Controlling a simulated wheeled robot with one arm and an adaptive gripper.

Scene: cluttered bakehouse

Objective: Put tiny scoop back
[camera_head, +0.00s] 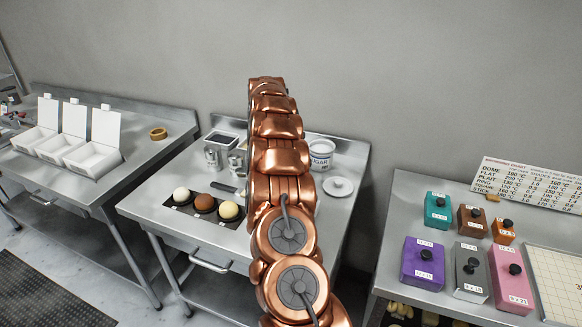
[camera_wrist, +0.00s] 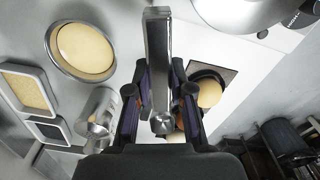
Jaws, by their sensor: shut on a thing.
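In the wrist view my gripper (camera_wrist: 160,84) has its two dark fingers closed on either side of a shiny metal bar (camera_wrist: 158,45). The bar looks like the handle of the tiny scoop, with a rounded end towards the camera; I cannot make out its bowl. A metal cup (camera_wrist: 102,108) stands to the left of the fingers. In the head view my copper arm hides the gripper and what it holds.
The middle table holds metal canisters (camera_head: 213,152), a sugar jar (camera_head: 321,153), a white lid (camera_head: 338,187) and a dark tray with dough balls (camera_head: 204,203). White boxes (camera_head: 93,157) stand on the left table. Coloured knobbed blocks (camera_head: 424,262) are on the right table.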

